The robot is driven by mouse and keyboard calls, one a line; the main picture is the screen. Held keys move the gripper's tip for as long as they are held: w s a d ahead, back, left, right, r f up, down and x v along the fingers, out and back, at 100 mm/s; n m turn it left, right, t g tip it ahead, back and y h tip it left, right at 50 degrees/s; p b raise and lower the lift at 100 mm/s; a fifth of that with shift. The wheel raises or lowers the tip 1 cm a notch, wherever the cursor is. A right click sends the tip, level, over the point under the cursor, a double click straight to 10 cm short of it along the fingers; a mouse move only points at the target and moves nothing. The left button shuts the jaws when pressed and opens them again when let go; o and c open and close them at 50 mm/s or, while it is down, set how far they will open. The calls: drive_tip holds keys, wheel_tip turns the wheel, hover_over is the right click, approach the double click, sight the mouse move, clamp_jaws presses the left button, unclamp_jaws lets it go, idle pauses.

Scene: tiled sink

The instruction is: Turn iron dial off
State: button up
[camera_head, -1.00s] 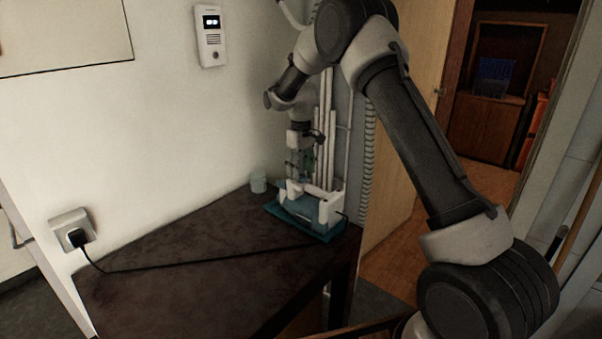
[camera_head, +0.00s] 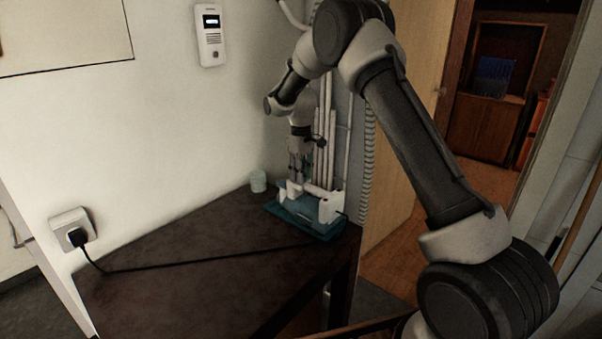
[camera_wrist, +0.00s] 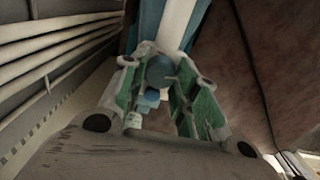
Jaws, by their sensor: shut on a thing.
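The iron (camera_head: 326,207) is a white and teal appliance at the far right end of the dark table. My gripper (camera_head: 299,178) reaches down to it from above. In the wrist view, the round blue-grey dial (camera_wrist: 160,71) sits between the green-padded fingers of my gripper (camera_wrist: 157,75), which are shut on it. The fingertips are at either side of the dial. The dial's markings cannot be read, and in the head view the dial itself is too small or hidden to make out.
The table (camera_head: 190,270) is mostly clear. A black cord (camera_head: 190,262) runs across it to a wall socket (camera_head: 73,228). A small pale cup (camera_head: 258,181) stands by the wall. White pipes (camera_head: 327,130) rise close behind the iron.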

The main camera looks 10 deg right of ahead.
drive_tip(key=shift+n, duration=0.8)
drive_tip(key=o, duration=1)
drive_tip(key=shift+r, duration=0.1)
wheel_tip(320, 180, up, 12)
drive_tip(key=shift+f, duration=0.1)
